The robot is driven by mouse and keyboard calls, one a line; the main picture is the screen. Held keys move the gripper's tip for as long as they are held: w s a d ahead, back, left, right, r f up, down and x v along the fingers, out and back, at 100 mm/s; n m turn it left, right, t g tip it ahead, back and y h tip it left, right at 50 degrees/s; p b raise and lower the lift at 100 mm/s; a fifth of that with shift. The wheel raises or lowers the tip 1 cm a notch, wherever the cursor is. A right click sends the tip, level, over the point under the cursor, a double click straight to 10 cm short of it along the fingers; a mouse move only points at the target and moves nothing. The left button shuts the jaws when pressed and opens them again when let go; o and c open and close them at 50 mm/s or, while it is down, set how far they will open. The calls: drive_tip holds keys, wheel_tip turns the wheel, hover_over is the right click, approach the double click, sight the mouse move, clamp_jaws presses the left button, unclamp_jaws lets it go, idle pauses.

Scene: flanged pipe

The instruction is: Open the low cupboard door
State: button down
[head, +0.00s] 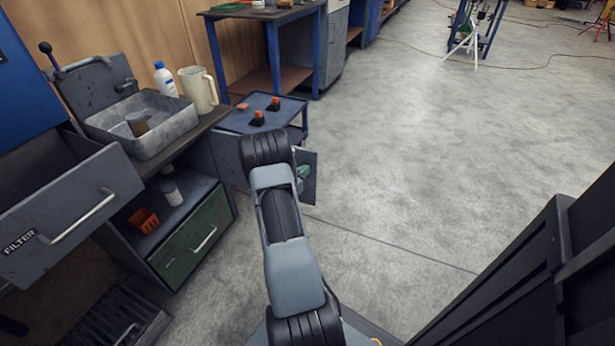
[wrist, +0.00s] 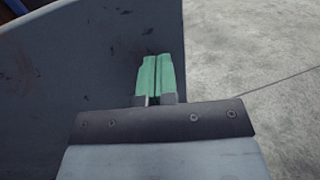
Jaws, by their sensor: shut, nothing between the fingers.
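In the wrist view the door (wrist: 70,80) fills the left as a dark grey scuffed panel. My gripper (wrist: 157,60) has green fingertips pressed together, empty, in front of the panel near its right edge. I cannot tell whether they touch it.
At left are an open drawer marked FILTER (head: 70,215), a sink (head: 150,135), a white jug (head: 198,90), a bottle (head: 165,80) and a closed green drawer (head: 195,240). Open concrete floor (head: 400,160) lies to the right.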

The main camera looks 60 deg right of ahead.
idle(0.4)
drive_tip(key=s+a+p, duration=0.3)
drive_tip(key=a, duration=1)
drive_tip(key=shift+s+a, duration=0.2)
drive_tip(key=shift+s, duration=0.15)
drive_tip(key=s+a+r+m+g+y+p, duration=0.1)
drive_tip(key=a+r+m+y+p, duration=0.25)
drive_tip(key=r, duration=0.55)
drive_tip(key=s+a+r+m+g+y+p, duration=0.1)
drive_tip(key=a+r+m+g+p, duration=0.2)
drive_tip(key=r+p, duration=0.45)
drive_tip(key=s+a+r+m+y+p, duration=0.25)
drive_tip(key=r+m+p, duration=0.2)
drive_tip(key=r, duration=0.55)
drive_tip(key=a+r+m+t+y+p, duration=0.5)
drive_tip(key=a+r+t+y+p, duration=0.4)
drive_tip(key=a+r+p, duration=0.6)
drive_tip(key=a+r+y, duration=0.2)
drive_tip(key=a+r, duration=0.6)
drive_tip(key=shift+w+r+m, duration=0.3)
drive_tip(key=shift+r+m, duration=0.05)
drive_tip(key=shift+m, duration=0.05)
